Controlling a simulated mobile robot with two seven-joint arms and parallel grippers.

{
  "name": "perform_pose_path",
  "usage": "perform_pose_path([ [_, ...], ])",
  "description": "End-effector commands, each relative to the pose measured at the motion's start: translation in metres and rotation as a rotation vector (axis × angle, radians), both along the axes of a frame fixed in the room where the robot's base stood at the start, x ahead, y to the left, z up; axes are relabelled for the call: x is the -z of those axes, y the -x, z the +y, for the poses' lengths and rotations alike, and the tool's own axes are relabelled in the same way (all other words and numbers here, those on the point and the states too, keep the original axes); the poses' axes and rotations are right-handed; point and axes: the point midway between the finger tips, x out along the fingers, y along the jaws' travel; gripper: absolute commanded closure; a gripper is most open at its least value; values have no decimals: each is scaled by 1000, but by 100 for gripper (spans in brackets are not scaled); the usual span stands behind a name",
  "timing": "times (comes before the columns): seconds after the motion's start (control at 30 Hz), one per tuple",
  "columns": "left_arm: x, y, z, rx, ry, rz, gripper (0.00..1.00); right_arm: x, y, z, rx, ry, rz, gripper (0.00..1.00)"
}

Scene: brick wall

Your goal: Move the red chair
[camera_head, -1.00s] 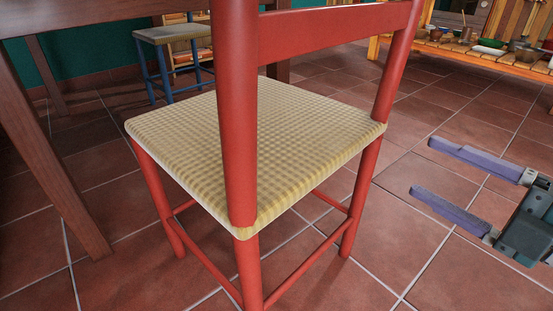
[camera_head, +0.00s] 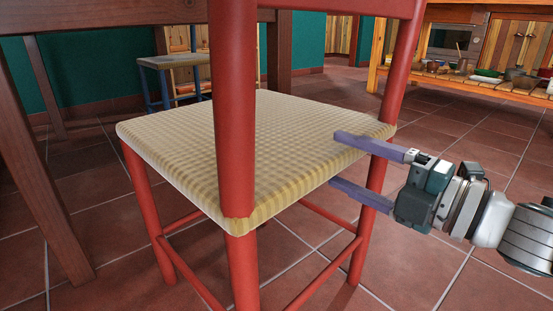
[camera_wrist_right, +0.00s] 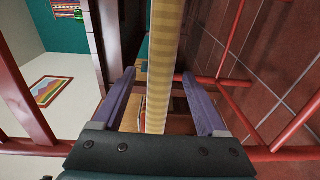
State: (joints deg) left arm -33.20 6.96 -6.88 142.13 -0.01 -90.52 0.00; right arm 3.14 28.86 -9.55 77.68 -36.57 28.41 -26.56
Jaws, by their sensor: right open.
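The red chair (camera_head: 234,120) stands upright on the tiles, with red posts and a pale checked seat (camera_head: 230,145). My right gripper (camera_head: 338,160) is open at the seat's right side, near the right back post. In the head view, one finger is about level with the seat edge and the other is below it. In the right wrist view the seat edge (camera_wrist_right: 164,65) runs between the two fingers (camera_wrist_right: 157,82), with gaps visible beside it; contact cannot be told. My left gripper is not in view.
A dark wooden table (camera_head: 40,165) with a thick leg stands close at the left of the chair. A second chair (camera_head: 170,62) with blue legs stands behind. A wooden shelf (camera_head: 470,82) with bowls is at the back right. The tiled floor at right is open.

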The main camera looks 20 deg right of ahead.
Motion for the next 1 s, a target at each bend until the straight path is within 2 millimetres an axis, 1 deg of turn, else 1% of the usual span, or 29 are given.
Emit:
perform_pose_path([
  [0.03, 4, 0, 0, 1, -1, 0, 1, 2, -7, 4, -1, -1, -2, 25],
  [0.1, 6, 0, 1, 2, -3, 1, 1, 1, -13, 7, 0, -1, -2, 25],
  [0.2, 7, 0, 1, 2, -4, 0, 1, 1, -18, 9, 0, 0, 0, 25],
  [0.47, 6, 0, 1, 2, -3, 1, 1, 0, -18, 10, 0, 0, 1, 25],
  [0.57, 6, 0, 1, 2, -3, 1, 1, 0, -18, 10, 0, 0, 1, 35],
  [1.0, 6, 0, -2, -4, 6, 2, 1, 0, -18, 10, 0, 0, 1, 85],
])
